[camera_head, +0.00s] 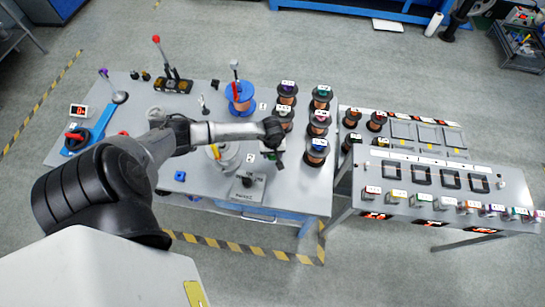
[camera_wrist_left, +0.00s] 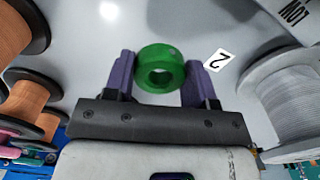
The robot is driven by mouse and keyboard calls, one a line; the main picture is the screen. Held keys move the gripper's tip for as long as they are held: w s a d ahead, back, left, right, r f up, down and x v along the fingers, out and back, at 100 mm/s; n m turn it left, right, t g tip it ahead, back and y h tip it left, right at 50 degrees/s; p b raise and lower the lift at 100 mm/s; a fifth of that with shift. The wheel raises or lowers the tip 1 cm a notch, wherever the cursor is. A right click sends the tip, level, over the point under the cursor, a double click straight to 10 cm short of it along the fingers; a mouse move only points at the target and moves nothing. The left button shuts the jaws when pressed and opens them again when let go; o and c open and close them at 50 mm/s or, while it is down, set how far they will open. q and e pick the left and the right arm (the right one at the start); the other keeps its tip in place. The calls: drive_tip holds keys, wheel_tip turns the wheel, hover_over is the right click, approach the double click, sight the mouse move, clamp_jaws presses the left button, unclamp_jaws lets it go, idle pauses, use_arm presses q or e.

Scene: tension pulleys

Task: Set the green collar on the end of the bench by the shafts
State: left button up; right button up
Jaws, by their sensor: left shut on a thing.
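In the left wrist view, the green collar (camera_wrist_left: 161,53) is a thick ring held between the two purple fingers of my left gripper (camera_wrist_left: 158,72). Its hole faces the camera. In the head view, my left gripper (camera_head: 277,157) hangs over the right part of the grey bench (camera_head: 205,205), among the spools. The collar cannot be made out there. Upright rods with coloured knobs, such as a red-topped one (camera_head: 158,48), stand on the bench; I cannot tell which parts are the shafts. My right gripper is not in view.
Several copper-wound spools (camera_head: 318,146) stand at the bench's right end. A labelled box (camera_head: 246,189) sits near the front edge. A second table (camera_head: 400,150) with trays and small boxes stands to the right.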

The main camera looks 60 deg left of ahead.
sight(273, 158)
use_arm(q)
drive_tip(key=shift+f, duration=2)
drive_tip(key=shift+f+b, duration=0.25)
drive_tip(key=shift+b, duration=0.1)
drive_tip(key=o, duration=0.9)
drive_tip(key=shift+r, duration=0.1)
